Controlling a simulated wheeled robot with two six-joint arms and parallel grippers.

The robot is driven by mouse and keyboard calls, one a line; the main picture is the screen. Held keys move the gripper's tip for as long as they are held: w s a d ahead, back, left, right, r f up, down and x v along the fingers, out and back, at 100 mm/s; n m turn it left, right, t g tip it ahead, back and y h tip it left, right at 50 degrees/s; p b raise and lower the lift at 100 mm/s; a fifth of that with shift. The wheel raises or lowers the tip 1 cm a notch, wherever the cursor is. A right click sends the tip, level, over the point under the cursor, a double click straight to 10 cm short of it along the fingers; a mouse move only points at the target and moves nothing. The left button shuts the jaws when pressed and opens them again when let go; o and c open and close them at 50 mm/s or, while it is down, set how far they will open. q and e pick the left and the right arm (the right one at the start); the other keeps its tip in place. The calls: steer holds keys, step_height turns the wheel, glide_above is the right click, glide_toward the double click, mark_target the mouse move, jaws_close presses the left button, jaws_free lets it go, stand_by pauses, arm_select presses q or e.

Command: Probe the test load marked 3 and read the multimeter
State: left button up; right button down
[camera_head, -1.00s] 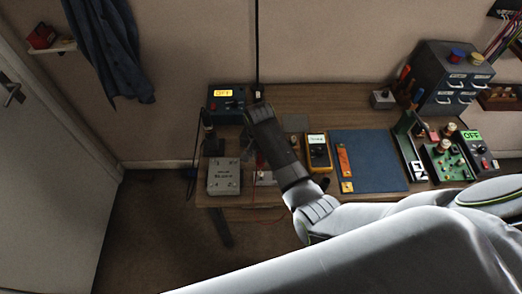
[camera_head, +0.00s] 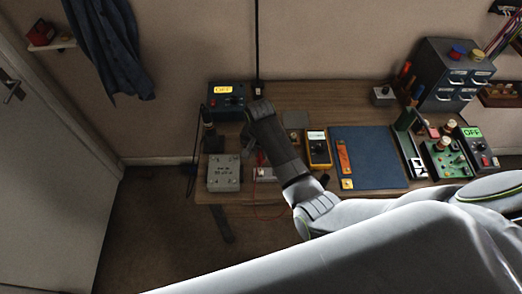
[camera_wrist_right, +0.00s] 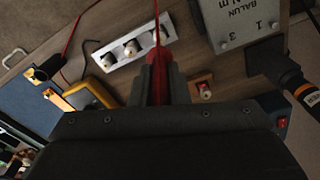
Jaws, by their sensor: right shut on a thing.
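My right gripper (camera_wrist_right: 158,85) is shut on a red probe (camera_wrist_right: 157,62), whose red lead runs up in the right wrist view. In the head view my right gripper (camera_head: 250,146) is over the left part of the bench, its fingertips hard to make out. A white strip with several round terminals (camera_wrist_right: 132,47) lies beside the probe, apart from it; it is partly hidden in the head view (camera_head: 265,174). The yellow multimeter (camera_head: 318,149) has a lit display, too small to read. A grey balun box (camera_head: 224,173) shows marks 1 and 3 in the wrist view (camera_wrist_right: 240,30). My left gripper is out of view.
A blue instrument (camera_head: 227,103) showing OFF stands at the back left. A soldering iron-like handle (camera_wrist_right: 298,88) is near the balun box. The blue mat (camera_head: 370,160) is mostly clear. A green board (camera_head: 447,158) and drawer cabinet (camera_head: 455,75) stand right.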

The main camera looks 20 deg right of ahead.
steer(key=shift+f, duration=0.3)
stand_by(0.8)
steer(key=shift+r, duration=0.1)
stand_by(0.8)
stand_by(0.3)
steer(key=shift+r, duration=2.45)
